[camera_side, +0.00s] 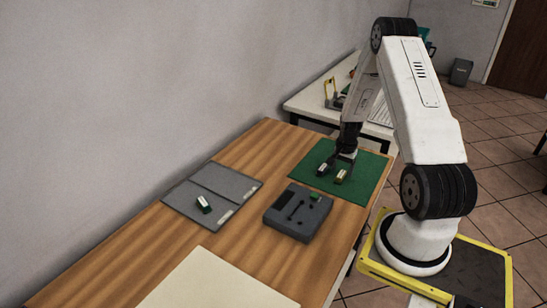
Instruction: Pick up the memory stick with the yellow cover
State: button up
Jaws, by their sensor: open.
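The memory stick with the yellow cover (341,176) lies on the green mat (371,172), right of another small stick with a whitish cover (322,170). My gripper (345,157) is open, pointing down just behind and above the two sticks. It appears empty. I cannot tell from this single view how high it is above the mat or whether it touches a stick.
A dark grey box with slots (289,225) and a small green piece (315,196) stands in front of the mat. A grey two-part mat (230,181) bears another white and green stick (204,204). A cream sheet (212,284) lies at the front. Bare wood (258,152) lies behind.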

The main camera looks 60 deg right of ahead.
jog(key=shift+f, duration=0.9)
grip_shut()
